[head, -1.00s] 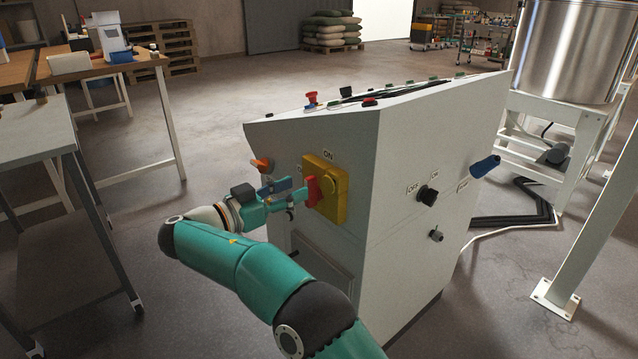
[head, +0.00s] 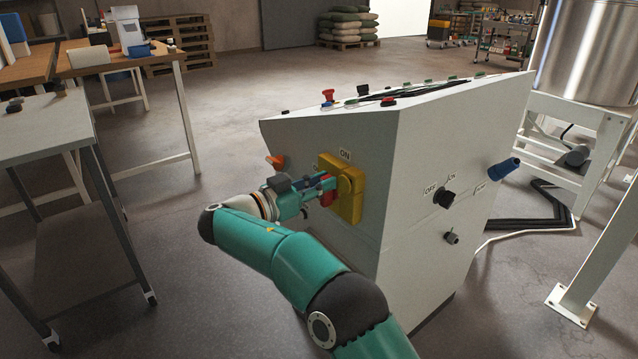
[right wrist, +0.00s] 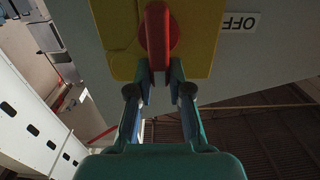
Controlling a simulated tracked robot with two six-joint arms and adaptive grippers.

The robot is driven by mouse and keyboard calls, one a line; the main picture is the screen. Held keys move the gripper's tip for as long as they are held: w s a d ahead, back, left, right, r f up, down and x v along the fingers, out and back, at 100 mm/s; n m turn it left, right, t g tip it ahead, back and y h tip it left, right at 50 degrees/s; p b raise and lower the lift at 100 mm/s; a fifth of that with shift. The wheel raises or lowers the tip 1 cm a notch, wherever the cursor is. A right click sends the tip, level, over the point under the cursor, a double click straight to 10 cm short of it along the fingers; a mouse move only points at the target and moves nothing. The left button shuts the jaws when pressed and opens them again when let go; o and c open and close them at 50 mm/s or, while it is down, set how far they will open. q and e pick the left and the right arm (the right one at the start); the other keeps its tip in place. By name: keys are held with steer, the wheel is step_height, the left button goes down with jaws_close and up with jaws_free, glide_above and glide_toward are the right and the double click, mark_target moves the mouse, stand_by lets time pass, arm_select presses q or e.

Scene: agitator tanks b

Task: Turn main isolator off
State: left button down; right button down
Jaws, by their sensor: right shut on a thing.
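The main isolator is a yellow plate (head: 352,199) with a red handle (head: 328,197) on the left face of the grey cabinet. An ON label (head: 345,154) sits above the plate. My right gripper (head: 326,188) is at the handle and shut on it; its fingers hide part of the handle. In the right wrist view the red handle (right wrist: 157,40) stands out from the yellow plate (right wrist: 118,40), with the fingertips (right wrist: 160,85) on either side of its near end. An OFF label (right wrist: 239,22) is beside the plate there. My left gripper is not in view.
The cabinet (head: 440,245) also carries a black OFF/ON knob (head: 444,198), a blue plug (head: 503,169), an orange knob (head: 275,162) and a red button (head: 328,96) on top. A grey table (head: 45,125) stands at the left, with open floor between.

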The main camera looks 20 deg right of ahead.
steer(key=n+p, duration=0.3)
steer(key=w+n+p, duration=0.1)
steer(key=shift+a, duration=0.25)
steer(key=f+n+p, duration=0.1)
steer(key=n+p, duration=0.1)
steer(key=n, duration=0.2)
steer(key=w+f+n+p, duration=0.1)
steer(key=n+p, duration=0.1)
steer(key=n, duration=0.3)
steer(key=w+f+n+p, duration=0.1)
steer(key=n+p, duration=0.1)
steer(key=n, duration=0.3)
steer(key=shift+a+f, duration=0.35)
steer(key=shift+f, duration=0.1)
stand_by(0.3)
